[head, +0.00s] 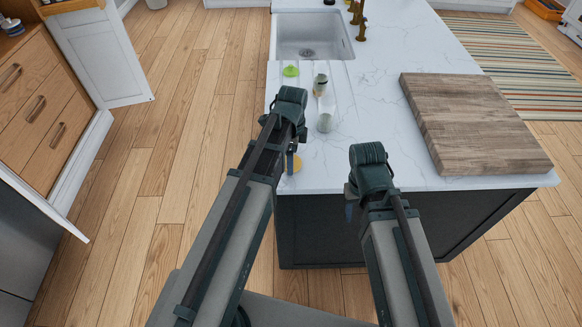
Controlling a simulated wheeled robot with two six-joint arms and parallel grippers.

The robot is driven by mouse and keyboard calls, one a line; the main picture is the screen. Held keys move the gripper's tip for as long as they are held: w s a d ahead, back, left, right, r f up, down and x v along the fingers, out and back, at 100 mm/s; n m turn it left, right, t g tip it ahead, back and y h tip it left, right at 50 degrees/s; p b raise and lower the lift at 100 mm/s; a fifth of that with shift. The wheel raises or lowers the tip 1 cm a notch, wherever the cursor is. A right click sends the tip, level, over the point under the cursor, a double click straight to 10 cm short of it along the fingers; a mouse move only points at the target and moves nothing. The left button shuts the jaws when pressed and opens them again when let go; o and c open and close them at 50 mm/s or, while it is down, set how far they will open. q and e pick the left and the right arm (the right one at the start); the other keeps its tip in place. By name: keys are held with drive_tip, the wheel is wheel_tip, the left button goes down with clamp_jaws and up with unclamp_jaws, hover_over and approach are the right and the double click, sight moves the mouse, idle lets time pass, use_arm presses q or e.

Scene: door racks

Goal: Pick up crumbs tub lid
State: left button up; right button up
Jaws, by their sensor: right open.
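A small round yellow-orange piece (294,163) lies at the counter's left front edge, partly hidden by my left arm. I cannot tell whether it is the crumbs tub lid. A small green item (291,71) and a jar (320,84) stand near the sink, and a pale grey-green cup-like item (324,123) stands nearer. My right gripper (350,196) is open, mostly hidden under its own arm near the counter's front edge, with nothing seen in it. My left arm reaches over the counter's left edge; its gripper is hidden behind the arm.
A thick wooden board (470,122) lies on the right of the white marble counter (400,50). A sink (310,35) with brass taps (358,18) is at the far end. Open wooden floor (180,120) lies left of the island; an open cabinet door (100,50) stands beyond it.

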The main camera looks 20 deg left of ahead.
use_arm(q)
drive_tip(key=shift+f, duration=0.45)
drive_tip(key=shift+r, duration=0.15)
use_arm(e)
drive_tip(key=shift+f, duration=0.35)
use_arm(q)
drive_tip(key=c, duration=1.1)
